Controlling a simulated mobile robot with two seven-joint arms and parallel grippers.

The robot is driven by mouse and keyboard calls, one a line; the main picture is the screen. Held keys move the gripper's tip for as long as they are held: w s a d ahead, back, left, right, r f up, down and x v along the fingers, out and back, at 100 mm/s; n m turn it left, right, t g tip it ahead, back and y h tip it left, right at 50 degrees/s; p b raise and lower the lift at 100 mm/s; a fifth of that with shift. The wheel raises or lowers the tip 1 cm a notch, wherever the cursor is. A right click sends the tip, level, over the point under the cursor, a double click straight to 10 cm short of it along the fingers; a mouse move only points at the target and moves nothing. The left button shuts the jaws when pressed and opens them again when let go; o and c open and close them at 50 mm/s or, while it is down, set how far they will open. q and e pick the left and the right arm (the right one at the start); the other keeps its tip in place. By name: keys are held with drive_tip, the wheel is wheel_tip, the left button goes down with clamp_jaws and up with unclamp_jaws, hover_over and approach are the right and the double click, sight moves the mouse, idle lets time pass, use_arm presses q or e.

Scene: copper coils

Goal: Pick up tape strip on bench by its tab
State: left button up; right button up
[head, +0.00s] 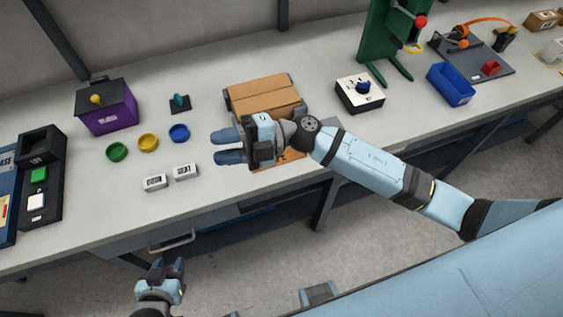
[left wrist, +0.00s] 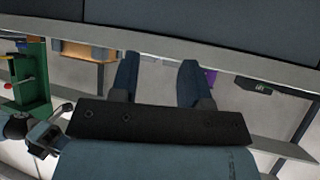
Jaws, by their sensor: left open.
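I cannot make out a tape strip or its tab in either view; the right hand covers part of the bench in front of the cardboard box (head: 262,92). My right gripper (head: 222,147) is over the bench in front of that box, its two blue fingers apart and pointing left, with nothing visible between them. My left gripper (head: 168,267) is low, in front of the bench's front edge. In the left wrist view the left gripper (left wrist: 157,72) has its fingers apart and nothing between them.
White blocks, DOOR (head: 155,183) and SEAT (head: 186,172), lie left of the right gripper. Behind them are green (head: 117,151), yellow (head: 148,142) and blue (head: 179,133) rings and a purple box (head: 107,110). A black-and-white switch box (head: 360,93) stands right. A drawer handle (head: 172,243) sticks out below.

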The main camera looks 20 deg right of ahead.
drive_tip(key=w+d+f+n+g+h+b, duration=0.2)
drive_tip(key=w+d+f+n+h+b, duration=0.35)
drive_tip(key=d+f+h, duration=0.8)
drive_tip(key=w+d+r+t+h+b, duration=0.1)
drive_tip(key=w+d+r+t+h, duration=0.15)
drive_tip(key=w+d+h, duration=0.4)
drive_tip(key=shift+m+g, duration=0.25)
drive_tip(key=shift+g, duration=0.2)
drive_tip(key=f, duration=0.4)
drive_tip(key=s+d+f, duration=0.1)
drive_tip(key=f, duration=0.2)
drive_tip(key=shift+p, duration=0.3)
drive_tip(key=f, duration=0.4)
drive_tip(key=shift+s+d+f+p, duration=0.15)
drive_tip(key=shift+d+f+p, duration=0.1)
drive_tip(key=shift+d+p, duration=0.15)
drive_tip(key=shift+f, duration=0.55)
clamp_jaws()
drive_tip(key=shift+a, duration=0.1)
